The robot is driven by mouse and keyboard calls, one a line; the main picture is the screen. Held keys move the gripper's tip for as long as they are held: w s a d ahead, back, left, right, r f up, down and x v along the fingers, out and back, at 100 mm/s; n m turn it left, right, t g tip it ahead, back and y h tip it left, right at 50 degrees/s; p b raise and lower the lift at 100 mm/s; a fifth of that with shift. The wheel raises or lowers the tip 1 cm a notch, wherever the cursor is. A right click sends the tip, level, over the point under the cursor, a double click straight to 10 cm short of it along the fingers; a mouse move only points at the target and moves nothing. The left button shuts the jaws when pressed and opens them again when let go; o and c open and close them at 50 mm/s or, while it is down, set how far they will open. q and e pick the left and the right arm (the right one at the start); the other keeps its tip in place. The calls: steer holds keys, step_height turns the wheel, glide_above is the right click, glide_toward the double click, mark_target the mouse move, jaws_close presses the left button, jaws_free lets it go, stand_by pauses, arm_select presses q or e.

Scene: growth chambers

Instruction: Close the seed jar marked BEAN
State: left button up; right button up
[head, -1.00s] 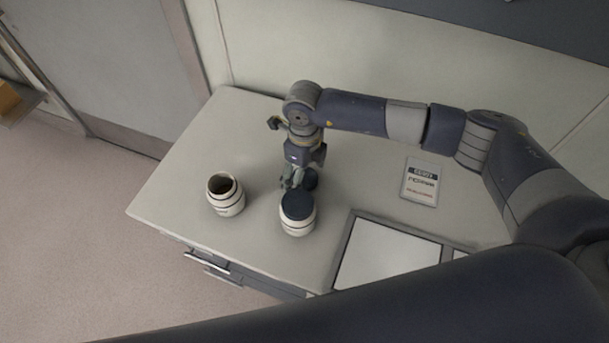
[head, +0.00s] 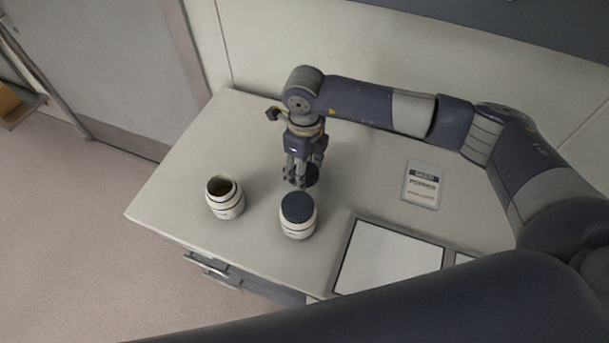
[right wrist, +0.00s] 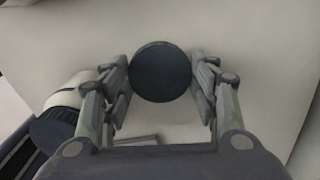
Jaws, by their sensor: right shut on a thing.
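An open cream jar (head: 225,200) with dark bands stands upright at the left of the counter, its dark mouth uncovered. A second cream jar (head: 298,222) with a dark blue lid on top stands to its right; part of it also shows in the right wrist view (right wrist: 66,101). The print on both jars is too small to read. My right gripper (head: 299,182) points down behind the lidded jar and is shut on a loose round dark lid (right wrist: 160,72), which shows partly behind its fingers in the head view (head: 313,174). I cannot tell whether the lid touches the counter. My left gripper is out of view.
The pale counter (head: 190,150) has free room around the open jar and behind it. A printed card (head: 421,184) lies at the right, and a framed white panel (head: 390,260) is at the front right. A wall (head: 400,50) runs behind. Drawers are below the front edge.

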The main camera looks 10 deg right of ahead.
step_height(320, 180, up, 7)
steer(key=shift+f+b, duration=0.1)
steer(key=shift+b, duration=0.6)
